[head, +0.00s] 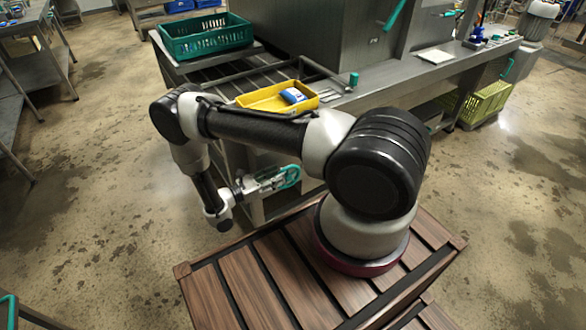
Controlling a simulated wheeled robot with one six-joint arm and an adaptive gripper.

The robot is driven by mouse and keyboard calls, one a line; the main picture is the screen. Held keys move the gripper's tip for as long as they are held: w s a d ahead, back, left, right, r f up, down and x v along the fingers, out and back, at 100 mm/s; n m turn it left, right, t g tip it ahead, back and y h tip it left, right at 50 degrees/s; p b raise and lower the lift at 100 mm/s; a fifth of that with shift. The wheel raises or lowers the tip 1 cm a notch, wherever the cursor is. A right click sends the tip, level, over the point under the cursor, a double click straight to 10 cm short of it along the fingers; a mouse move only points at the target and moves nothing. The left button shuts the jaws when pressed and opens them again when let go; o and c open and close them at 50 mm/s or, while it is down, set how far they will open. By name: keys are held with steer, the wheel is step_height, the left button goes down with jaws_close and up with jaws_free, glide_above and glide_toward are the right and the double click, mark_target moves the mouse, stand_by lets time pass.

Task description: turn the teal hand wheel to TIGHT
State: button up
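The teal hand wheel (291,175) shows small in the head view, at the front side of the steel bench and just below its top. Part of its rim shows; the rest is hidden by my gripper and the arm link above. My gripper (277,180) reaches toward it from the left, held about level, with its fingertips at the wheel's left side. The fingers overlap the wheel in the picture. I cannot tell whether they touch or grip the rim. No TIGHT mark is readable.
A yellow tray (252,101) with a blue and white item (293,95) lies on the bench above the wheel. A green crate (204,47) stands at the back left. A lime crate (487,103) sits low at right. The floor (90,215) at left is clear.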

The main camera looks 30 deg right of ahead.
mark_target(288, 177)
steer(key=d, duration=0.7)
steer(key=shift+w+d, duration=0.1)
jaws_close()
